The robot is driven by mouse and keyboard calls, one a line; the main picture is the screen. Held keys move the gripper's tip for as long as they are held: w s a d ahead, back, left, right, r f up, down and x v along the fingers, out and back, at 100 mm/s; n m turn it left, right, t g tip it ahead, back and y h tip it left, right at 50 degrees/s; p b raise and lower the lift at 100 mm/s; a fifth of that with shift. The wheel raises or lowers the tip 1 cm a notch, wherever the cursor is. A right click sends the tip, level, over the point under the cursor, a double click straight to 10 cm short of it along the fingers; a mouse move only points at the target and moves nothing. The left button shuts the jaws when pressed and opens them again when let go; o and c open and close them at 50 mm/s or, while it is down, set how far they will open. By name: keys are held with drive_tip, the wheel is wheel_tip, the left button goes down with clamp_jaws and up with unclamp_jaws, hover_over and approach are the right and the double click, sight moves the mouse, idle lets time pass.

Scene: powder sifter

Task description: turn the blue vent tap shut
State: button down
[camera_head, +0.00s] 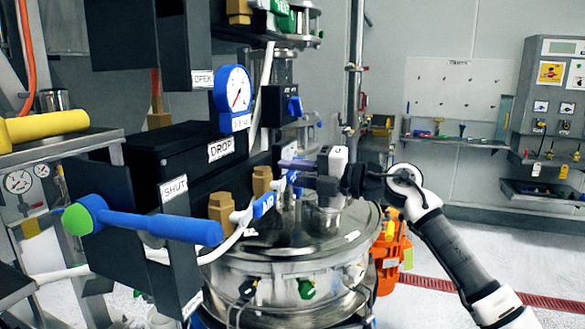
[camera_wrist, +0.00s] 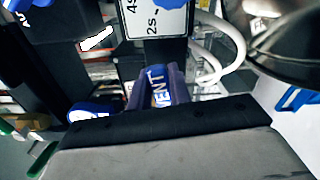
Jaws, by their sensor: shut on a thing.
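The blue vent tap (camera_wrist: 157,78), lettered "VENT" in white, sits between my two fingers in the wrist view. My gripper (camera_wrist: 159,86) is shut on its handle. In the head view my gripper (camera_head: 286,165) reaches in from the right, above the metal vessel's lid. A small blue piece (camera_head: 292,178), which looks like part of the vent tap, shows just below the fingers. The rest of the tap and its pipe joint are hidden by the fingers.
A blue-labelled tap (camera_head: 263,206) and brass fittings (camera_head: 221,207) stand left of my gripper. A long blue lever (camera_head: 160,227) with a green end juts out in front. A gauge (camera_head: 234,90) is above left. The round metal vessel (camera_head: 285,265) lies below.

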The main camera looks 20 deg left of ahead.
drive_tip(key=shift+f+m, duration=0.4)
drive_tip(key=shift+m, duration=0.6)
drive_tip(key=c, duration=1.3)
unclamp_jaws()
drive_tip(key=shift+f, duration=0.1)
drive_tip(key=shift+d, duration=0.1)
drive_tip(key=d+b, duration=0.2)
drive_tip(key=d, duration=0.5)
drive_tip(key=d+b, duration=0.2)
drive_tip(key=d, duration=0.4)
drive_tip(key=shift+s+d, duration=0.2)
drive_tip(key=shift+d, duration=0.15)
